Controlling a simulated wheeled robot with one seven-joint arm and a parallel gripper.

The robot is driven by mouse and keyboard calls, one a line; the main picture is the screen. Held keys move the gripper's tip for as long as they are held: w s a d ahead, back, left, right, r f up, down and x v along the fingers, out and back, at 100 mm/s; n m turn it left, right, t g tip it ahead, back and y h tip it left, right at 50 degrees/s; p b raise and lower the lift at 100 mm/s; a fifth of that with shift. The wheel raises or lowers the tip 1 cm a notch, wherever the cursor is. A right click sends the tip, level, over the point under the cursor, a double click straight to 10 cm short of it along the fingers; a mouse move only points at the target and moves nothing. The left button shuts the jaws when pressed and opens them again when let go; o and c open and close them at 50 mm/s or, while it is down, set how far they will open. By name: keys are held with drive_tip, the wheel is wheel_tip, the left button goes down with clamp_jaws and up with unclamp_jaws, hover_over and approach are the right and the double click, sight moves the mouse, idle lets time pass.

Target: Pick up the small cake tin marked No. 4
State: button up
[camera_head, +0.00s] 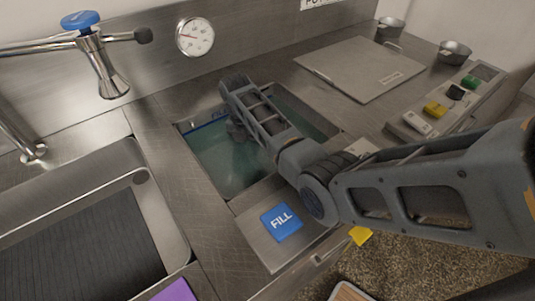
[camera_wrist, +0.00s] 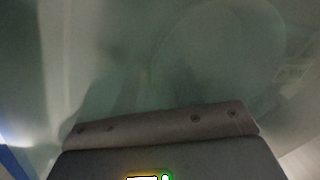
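My arm reaches over the sunken basin of greenish water (camera_head: 212,160), and my gripper (camera_head: 238,130) points down into it near the left side. Its fingertips are hidden by the arm and the water, so I cannot see whether it is open. In the wrist view a grey-brown bar of my gripper (camera_wrist: 160,124) crosses the bottom, against murky green water. A faint large round outline (camera_wrist: 225,50) shows there, too blurred to identify. No marking No. 4 is readable. Two small metal tins (camera_head: 390,28) (camera_head: 454,52) stand at the back right, without legible marks.
A blue FILL plate (camera_head: 282,222) lies in front of the basin. A flat metal lid (camera_head: 361,68) lies behind it to the right, beside a panel of coloured buttons (camera_head: 436,108). A sink (camera_head: 128,195) and a blue-handled tap (camera_head: 104,75) are at left.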

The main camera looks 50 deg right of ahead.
clamp_jaws()
idle(0.6)
